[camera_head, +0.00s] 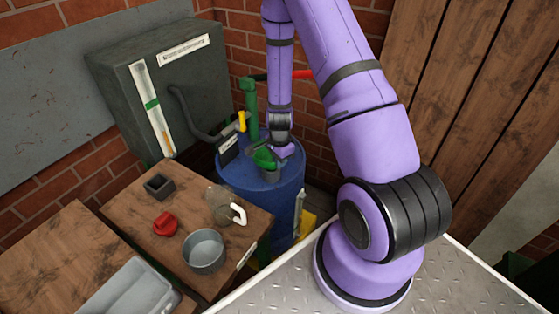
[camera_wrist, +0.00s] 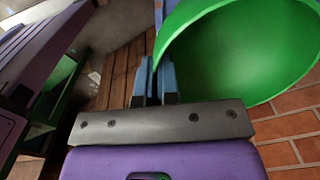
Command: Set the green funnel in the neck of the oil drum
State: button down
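The green funnel (camera_head: 264,157) is at my gripper (camera_head: 277,150), over the top of the blue oil drum (camera_head: 258,186). In the wrist view the funnel (camera_wrist: 240,50) fills the upper right, its wide mouth showing. My gripper's blue fingers (camera_wrist: 157,82) are close together with the funnel's rim between them. A grey round collar (camera_head: 265,175), apparently the drum's neck, shows just below the funnel in the head view. The funnel's lower end is hidden, so I cannot tell whether it is inside the neck.
A green pipe with a red handle (camera_head: 290,75) and a yellow-topped fitting (camera_head: 242,121) stand by the drum. A wooden table (camera_head: 130,215) holds a grey pan (camera_head: 204,250), a red part (camera_head: 165,223), a dark square block (camera_head: 158,185) and a white-handled jug (camera_head: 222,206).

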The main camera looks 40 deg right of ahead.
jog(key=shift+f, duration=0.45)
dwell(0.4)
jog(key=c, duration=1.8)
grip_release()
jog(key=o, duration=0.5)
jog(key=c, duration=0.4)
jog(key=shift+r, duration=4)
